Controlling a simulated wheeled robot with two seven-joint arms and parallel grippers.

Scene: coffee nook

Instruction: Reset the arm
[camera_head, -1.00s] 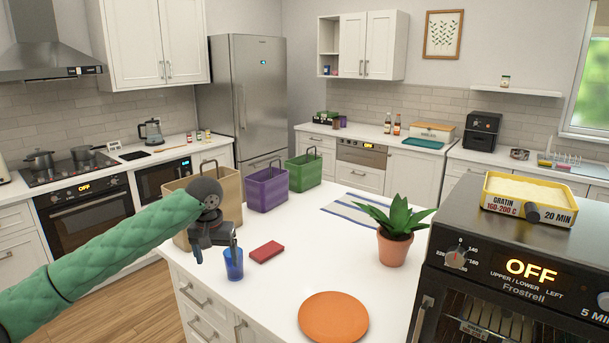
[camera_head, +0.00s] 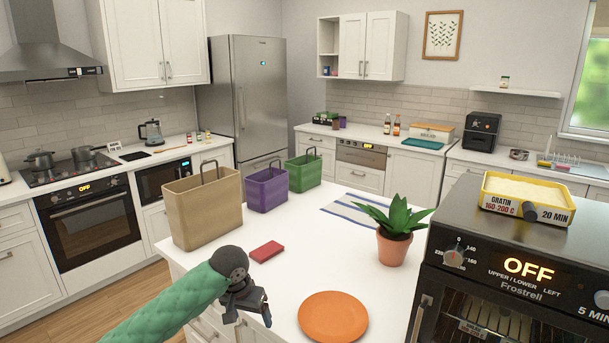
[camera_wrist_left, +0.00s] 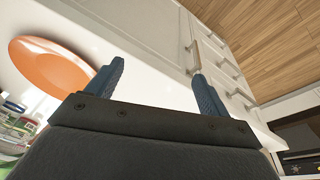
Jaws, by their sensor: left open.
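My left arm comes in from the lower left in a green quilted sleeve. Its gripper (camera_head: 252,310) is over the front edge of the white island (camera_head: 315,262), left of the orange plate (camera_head: 333,316). In the left wrist view the two bluish fingers of the gripper (camera_wrist_left: 158,72) stand wide apart with nothing between them. Beyond them are the island's edge and drawer fronts (camera_wrist_left: 215,62), and the plate (camera_wrist_left: 52,66) is at the left. A red block (camera_head: 266,251) lies just behind the gripper. My right gripper is out of view.
A tan bin (camera_head: 205,212), a purple bin (camera_head: 267,190) and a green bin (camera_head: 304,172) stand along the island's far left side. A potted plant (camera_head: 394,249) and a black oven (camera_head: 515,255) are at the right. The island's middle is clear.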

